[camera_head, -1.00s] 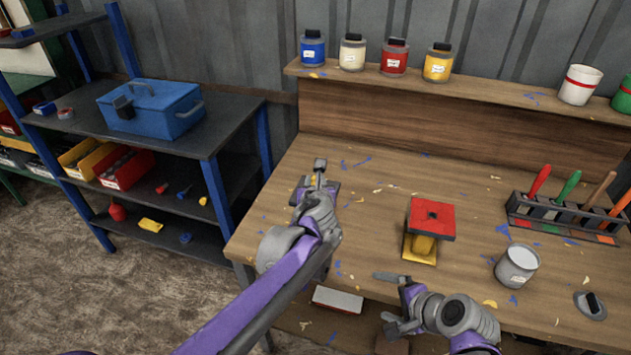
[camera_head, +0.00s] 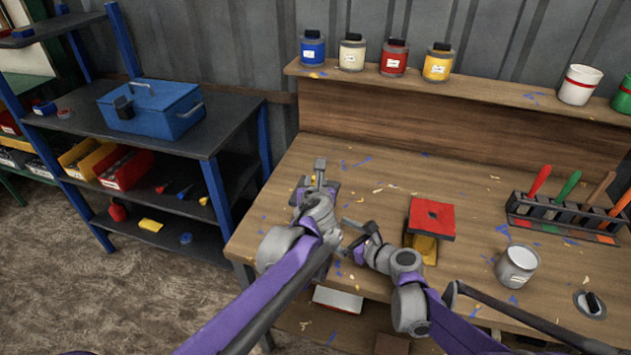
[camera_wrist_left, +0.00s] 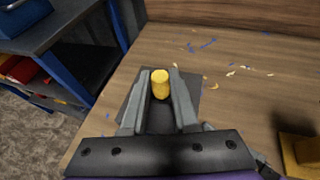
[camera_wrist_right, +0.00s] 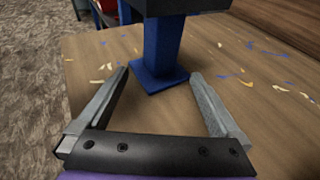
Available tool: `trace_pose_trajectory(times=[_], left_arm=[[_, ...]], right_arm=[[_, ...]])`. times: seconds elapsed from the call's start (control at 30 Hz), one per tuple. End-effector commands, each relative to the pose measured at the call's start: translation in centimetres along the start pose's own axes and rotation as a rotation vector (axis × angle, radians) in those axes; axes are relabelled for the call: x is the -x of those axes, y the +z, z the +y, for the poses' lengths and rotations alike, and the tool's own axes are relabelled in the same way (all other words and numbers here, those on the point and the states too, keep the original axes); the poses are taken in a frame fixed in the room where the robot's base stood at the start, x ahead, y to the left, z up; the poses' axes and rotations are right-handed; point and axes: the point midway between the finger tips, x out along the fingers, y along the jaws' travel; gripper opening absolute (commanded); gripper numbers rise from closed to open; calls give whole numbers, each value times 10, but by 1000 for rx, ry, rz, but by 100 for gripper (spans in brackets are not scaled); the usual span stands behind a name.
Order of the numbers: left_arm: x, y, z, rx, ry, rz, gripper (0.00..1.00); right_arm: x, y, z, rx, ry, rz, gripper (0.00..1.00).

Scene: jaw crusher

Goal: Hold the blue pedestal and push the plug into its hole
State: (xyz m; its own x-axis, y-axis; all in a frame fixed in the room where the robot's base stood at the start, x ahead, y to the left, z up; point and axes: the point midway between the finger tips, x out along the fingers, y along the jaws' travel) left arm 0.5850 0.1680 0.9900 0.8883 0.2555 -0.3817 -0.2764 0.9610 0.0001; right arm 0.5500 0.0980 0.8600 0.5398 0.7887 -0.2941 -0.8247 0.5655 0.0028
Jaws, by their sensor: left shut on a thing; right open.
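The blue pedestal (camera_wrist_right: 162,45) stands upright on the wooden bench in the right wrist view, with a square base and a dark top cut off by the frame. Its dark square top (camera_wrist_left: 190,78) shows under my left gripper in the left wrist view. My left gripper (camera_wrist_left: 160,78) is shut on the yellow cylindrical plug (camera_wrist_left: 160,88), over that top. The hole is hidden, and I cannot tell whether the plug's lower end is in it. My right gripper (camera_wrist_right: 158,75) is open, low over the bench, its fingers pointing toward the pedestal's column, which lies between their lines.
A yellow pedestal with a red top (camera_head: 432,218) stands right of the right arm. A grey can (camera_head: 516,266) and a tool rack (camera_head: 570,216) are further right. Paint jars (camera_head: 394,58) line the back ledge. The bench's left edge is close to the blue pedestal.

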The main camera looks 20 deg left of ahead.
Motion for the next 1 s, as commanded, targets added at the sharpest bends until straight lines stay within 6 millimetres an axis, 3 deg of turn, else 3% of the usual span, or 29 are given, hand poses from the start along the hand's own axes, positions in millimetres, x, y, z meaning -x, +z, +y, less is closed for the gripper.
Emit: trace_pose_trajectory(times=[0.5, 0.7, 1.0], left_arm=[[0, 0, 0, 0, 0, 0, 0], [0, 0, 0, 0, 0, 0, 0], [0, 0, 0, 0, 0, 0, 0]], right_arm=[[-70, 0, 0, 3, 1, 1, 100], [-81, 0, 0, 3, 0, 1, 100], [-82, 0, 0, 3, 0, 1, 100]])
